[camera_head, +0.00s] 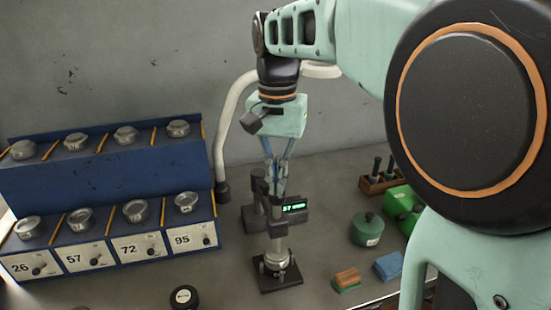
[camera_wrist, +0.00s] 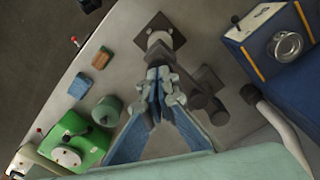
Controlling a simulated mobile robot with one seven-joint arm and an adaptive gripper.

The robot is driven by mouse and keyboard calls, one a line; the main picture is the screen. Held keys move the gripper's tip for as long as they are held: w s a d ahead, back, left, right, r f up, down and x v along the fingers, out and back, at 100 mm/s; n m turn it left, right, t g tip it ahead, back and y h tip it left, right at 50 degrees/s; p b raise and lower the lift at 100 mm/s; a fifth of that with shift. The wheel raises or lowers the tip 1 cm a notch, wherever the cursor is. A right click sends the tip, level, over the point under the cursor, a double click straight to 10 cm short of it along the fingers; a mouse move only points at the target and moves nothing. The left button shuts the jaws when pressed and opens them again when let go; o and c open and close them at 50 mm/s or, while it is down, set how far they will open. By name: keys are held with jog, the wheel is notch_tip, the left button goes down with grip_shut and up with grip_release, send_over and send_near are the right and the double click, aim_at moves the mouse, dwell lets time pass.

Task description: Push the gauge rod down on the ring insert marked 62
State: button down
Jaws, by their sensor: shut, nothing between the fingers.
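A dark gauge stand (camera_head: 272,215) stands on the bench with a small green-lit display (camera_head: 294,207); it seems to begin with 57, the rest is too small to read. On its square dark base (camera_head: 280,283) sits a round metal ring insert (camera_head: 277,260); no number is readable on it. The stand and base also show in the wrist view (camera_wrist: 170,32). My gripper (camera_head: 277,193) points down, shut and empty, at the top of the stand, directly above the insert. In the wrist view my fingertips (camera_wrist: 160,90) overlap the stand. The gauge rod and any contact are hidden.
A blue two-tier rack (camera_head: 110,175) at left holds several metal inserts; front labels read 26, 57, 72, 95. A black knob-like piece (camera_head: 184,297) lies in front. Right are a green canister (camera_head: 367,229), brush (camera_head: 347,279), blue block (camera_head: 389,265) and green box (camera_head: 400,204). A pale curved pipe (camera_head: 232,120) rises behind.

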dwell(0.3)
notch_tip(320, 180, up, 7)
jog(key=p, duration=0.7)
jog(key=shift+d, duration=0.1)
